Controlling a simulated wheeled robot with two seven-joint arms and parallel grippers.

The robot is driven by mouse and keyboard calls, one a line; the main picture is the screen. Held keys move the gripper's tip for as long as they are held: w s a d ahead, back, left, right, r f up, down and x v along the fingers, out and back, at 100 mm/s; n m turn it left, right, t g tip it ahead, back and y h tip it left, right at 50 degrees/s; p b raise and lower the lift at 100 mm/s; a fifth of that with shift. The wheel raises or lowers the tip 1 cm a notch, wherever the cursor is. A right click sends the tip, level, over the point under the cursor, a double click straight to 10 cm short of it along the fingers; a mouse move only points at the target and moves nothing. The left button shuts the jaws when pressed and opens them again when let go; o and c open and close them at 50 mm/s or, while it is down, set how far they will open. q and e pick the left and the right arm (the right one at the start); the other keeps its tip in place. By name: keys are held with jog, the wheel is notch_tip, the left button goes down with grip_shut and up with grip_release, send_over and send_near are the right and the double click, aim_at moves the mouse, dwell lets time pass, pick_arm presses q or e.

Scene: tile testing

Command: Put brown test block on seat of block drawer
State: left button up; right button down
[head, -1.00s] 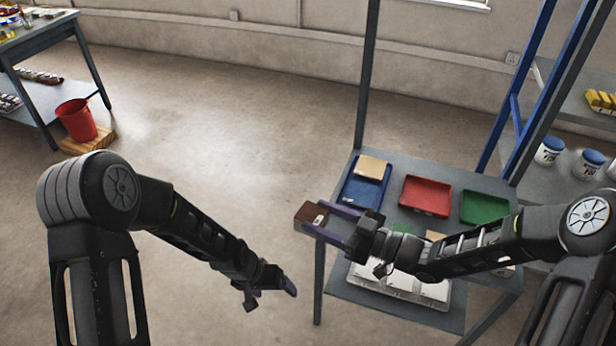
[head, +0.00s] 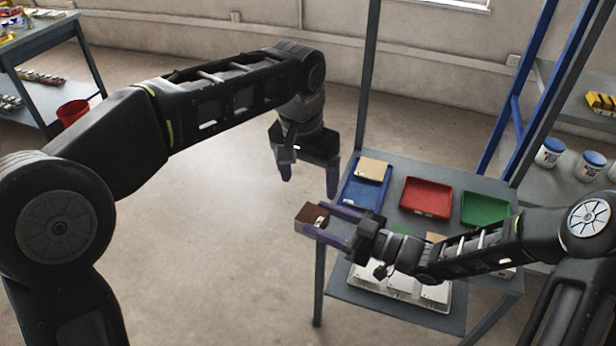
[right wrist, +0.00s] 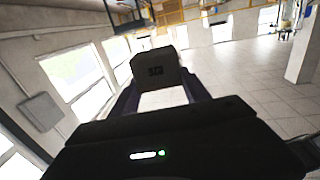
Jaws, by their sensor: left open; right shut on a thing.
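The brown test block (head: 311,218) is held at the fingertips of my right gripper (head: 322,224), near the left edge of the small table. It also shows dark between the finger ends in the right wrist view (right wrist: 155,67). My right gripper is shut on it. My left gripper (head: 308,180) is open and empty, pointing down, above and slightly left of the block and apart from it. I cannot pick out the seat of the block drawer; white boxes (head: 435,294) on the lower shelf are partly hidden by my right arm.
The table (head: 400,165) bears a blue tray (head: 350,190) with a tan block (head: 374,168), a red tray (head: 426,197) and a green tray (head: 485,209). A shelf rack with white tubs (head: 549,152) stands at right. A red bucket (head: 72,112) is at far left. The floor left of the table is clear.

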aim_at(313, 215)
pick_arm(q)
jog(key=shift+f, duration=0.15)
jog(key=f, duration=0.4)
jog(key=w+f, duration=0.1)
jog(key=f, duration=0.6)
jog(key=shift+w+d+f, duration=0.3)
jog(key=shift+d+f, duration=0.05)
jog(key=shift+c, duration=0.3)
grip_shut()
pick_arm(e)
jog(key=shift+c, duration=2.2)
grip_release()
jog(key=shift+d, duration=0.1)
